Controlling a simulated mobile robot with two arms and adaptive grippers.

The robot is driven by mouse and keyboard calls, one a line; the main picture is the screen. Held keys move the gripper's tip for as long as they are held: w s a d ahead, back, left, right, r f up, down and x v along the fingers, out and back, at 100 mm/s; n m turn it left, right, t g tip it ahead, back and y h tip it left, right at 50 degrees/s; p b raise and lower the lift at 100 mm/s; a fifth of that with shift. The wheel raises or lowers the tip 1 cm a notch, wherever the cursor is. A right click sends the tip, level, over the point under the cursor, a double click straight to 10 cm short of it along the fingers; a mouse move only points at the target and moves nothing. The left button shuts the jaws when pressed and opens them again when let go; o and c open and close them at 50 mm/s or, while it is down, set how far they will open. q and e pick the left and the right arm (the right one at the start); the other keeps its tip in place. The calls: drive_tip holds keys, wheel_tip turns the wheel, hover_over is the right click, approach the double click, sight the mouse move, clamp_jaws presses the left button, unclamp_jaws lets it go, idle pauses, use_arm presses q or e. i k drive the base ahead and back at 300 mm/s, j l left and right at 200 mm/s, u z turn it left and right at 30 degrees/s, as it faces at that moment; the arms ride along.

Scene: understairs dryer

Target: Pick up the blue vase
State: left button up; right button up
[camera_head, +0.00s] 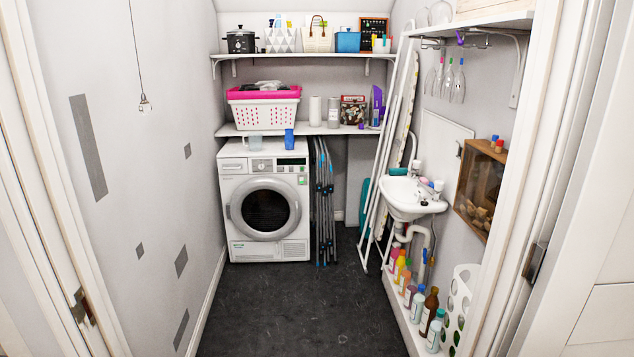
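A small upright blue vessel (289,139), which looks like the blue vase, stands near the front edge of the white dryer's top (236,152), right of centre. A clear glass jug or mug (254,142) stands to its left on the same top. The vessel is small in the view, so its exact shape is hard to tell. Neither of my grippers shows in the head view, and nothing is seen touching the vessel.
Shelves (305,129) hang above the dryer, holding a pink-rimmed basket (263,108). Folded racks (323,200) lean right of the dryer. A sink (410,198) and bottles (430,312) line the right wall. The dark floor (295,312) is clear between the door frames.

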sight(289, 141)
drive_tip(key=i, duration=4.35)
